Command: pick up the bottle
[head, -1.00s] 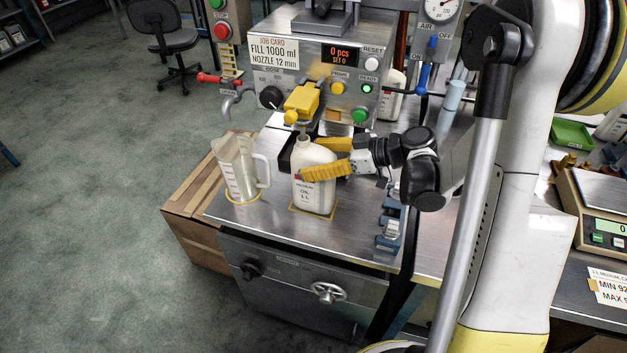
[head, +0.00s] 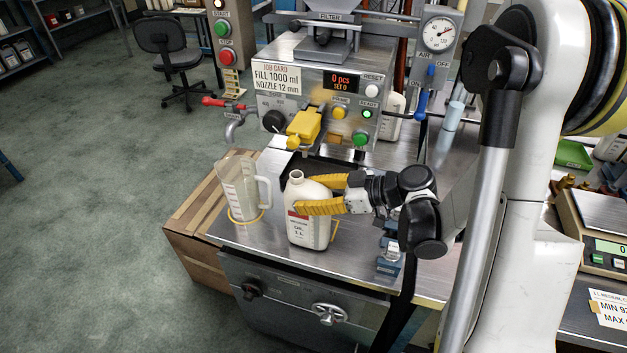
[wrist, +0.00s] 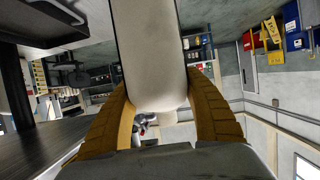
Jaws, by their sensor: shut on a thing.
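The white bottle (head: 308,228), with its open neck up and a red-marked label, stands close to upright at the front of the steel bench top. My gripper (head: 312,194) reaches in from the right and is shut on its upper body, one yellow finger on each side. In the wrist view the pale bottle (wrist: 152,60) fills the space between both fingers. A yellow outline on the bench (head: 334,229) shows beside the bottle's base. I cannot tell whether the base is clear of the bench.
A clear measuring jug (head: 240,190) stands close on the left. The filling machine with its yellow nozzle block (head: 303,126) is behind the bottle. A blue clamp-like fixture (head: 390,257) is at the right. The bench's front edge is just ahead, with a handwheel (head: 329,313) below.

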